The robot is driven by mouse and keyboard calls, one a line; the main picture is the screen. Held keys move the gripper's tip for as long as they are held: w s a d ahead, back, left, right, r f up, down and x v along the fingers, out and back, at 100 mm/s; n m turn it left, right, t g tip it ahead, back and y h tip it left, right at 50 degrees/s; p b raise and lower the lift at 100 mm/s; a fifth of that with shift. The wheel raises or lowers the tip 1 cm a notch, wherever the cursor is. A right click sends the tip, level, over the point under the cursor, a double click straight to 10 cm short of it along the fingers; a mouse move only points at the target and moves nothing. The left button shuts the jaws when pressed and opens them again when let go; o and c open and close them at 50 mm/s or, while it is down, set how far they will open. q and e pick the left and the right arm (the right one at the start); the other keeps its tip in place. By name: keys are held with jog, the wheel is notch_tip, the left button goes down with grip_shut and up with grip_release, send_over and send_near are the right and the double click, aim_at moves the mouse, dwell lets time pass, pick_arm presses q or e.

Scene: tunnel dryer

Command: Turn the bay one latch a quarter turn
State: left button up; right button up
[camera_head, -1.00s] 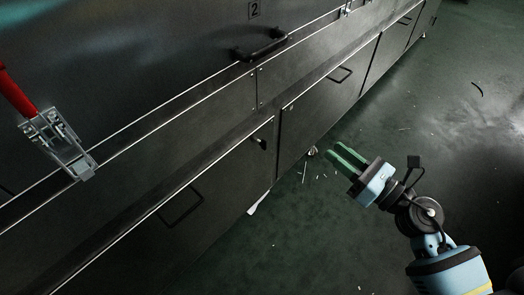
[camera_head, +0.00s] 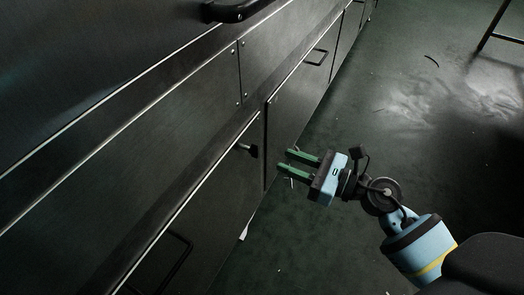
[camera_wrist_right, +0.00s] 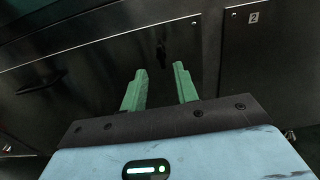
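The latch (camera_head: 247,149) is a small dark knob or handle near the upper right corner of a lower dark metal panel (camera_head: 205,205). In the right wrist view the latch (camera_wrist_right: 162,53) is a dark upright shape just beyond the fingertips, roughly between them. My right gripper (camera_head: 284,161) has two green fingers spread apart, empty, pointing left toward the latch with a visible gap. The open fingers also show in the right wrist view (camera_wrist_right: 160,70). The latch's exact angle is hard to read in the dark. My left gripper is out of view.
A thick black handle (camera_head: 236,10) sticks out from the upper casing. Bar handles (camera_head: 178,262) are on the lower panels. A plate marked 2 (camera_wrist_right: 253,18) is on the neighbouring panel. The dark floor (camera_head: 330,245) right of the machine is mostly free, with small debris.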

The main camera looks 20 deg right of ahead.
jog(key=x, duration=0.7)
jog(key=shift+b, duration=0.45)
jog(key=shift+w, duration=0.1)
grip_shut()
